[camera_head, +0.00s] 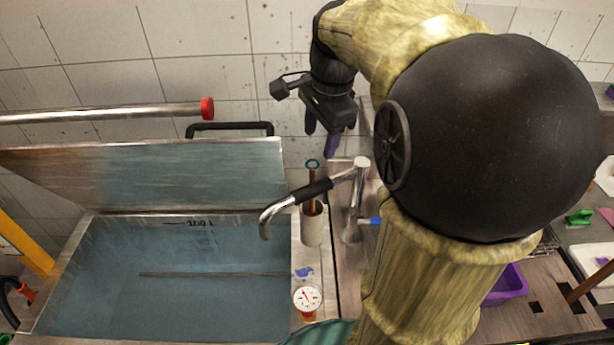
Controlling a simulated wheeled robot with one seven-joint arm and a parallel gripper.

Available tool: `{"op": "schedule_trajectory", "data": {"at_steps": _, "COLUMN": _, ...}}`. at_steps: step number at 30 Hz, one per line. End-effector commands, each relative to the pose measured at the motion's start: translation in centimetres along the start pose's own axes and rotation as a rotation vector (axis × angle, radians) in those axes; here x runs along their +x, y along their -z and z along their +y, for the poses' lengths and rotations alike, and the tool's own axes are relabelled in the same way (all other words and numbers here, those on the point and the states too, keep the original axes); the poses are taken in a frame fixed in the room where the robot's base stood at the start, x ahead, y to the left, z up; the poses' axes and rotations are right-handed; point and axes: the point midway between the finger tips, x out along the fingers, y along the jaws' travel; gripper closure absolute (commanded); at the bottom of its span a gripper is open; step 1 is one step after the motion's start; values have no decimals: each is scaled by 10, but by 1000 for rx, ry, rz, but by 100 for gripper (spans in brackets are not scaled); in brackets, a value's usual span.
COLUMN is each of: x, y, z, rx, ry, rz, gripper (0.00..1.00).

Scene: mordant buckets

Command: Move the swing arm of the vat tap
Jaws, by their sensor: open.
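The vat tap (356,188) stands on the metal ledge right of the vat. Its swing arm (287,203) is a metal spout with a black sleeve (314,190). It reaches left from the tap post, and its curved end hangs over the vat's right edge. The vat (170,275) holds bluish liquid, and its lid (160,175) stands raised behind it. My gripper (330,140) points down above and behind the tap, apart from the swing arm. Its dark fingers are open, and I see nothing between them. My arm hides the area right of the tap.
A pale cylinder (312,226) with sticks in it stands under the swing arm. A dial gauge (307,299) sits at the vat's right edge. A red-capped metal bar (110,113) crosses behind the lid. A tiled wall closes the back. A purple tray (507,285) is at right.

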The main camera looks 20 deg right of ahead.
Motion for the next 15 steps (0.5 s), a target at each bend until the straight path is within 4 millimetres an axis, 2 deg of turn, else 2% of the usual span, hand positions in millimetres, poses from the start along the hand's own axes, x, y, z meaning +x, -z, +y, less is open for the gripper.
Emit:
{"op": "schedule_trajectory", "data": {"at_steps": 8, "x": 4, "y": 0, "z": 0, "rx": -3, "ry": -1, "rz": -1, "gripper": 48}}
{"op": "schedule_trajectory", "data": {"at_steps": 11, "x": 10, "y": 0, "z": 0, "rx": -4, "ry": -2, "rz": -1, "gripper": 48}}
{"op": "schedule_trajectory", "data": {"at_steps": 15, "x": 28, "y": -1, "z": 1, "rx": -4, "ry": -5, "rz": -2, "gripper": 48}}
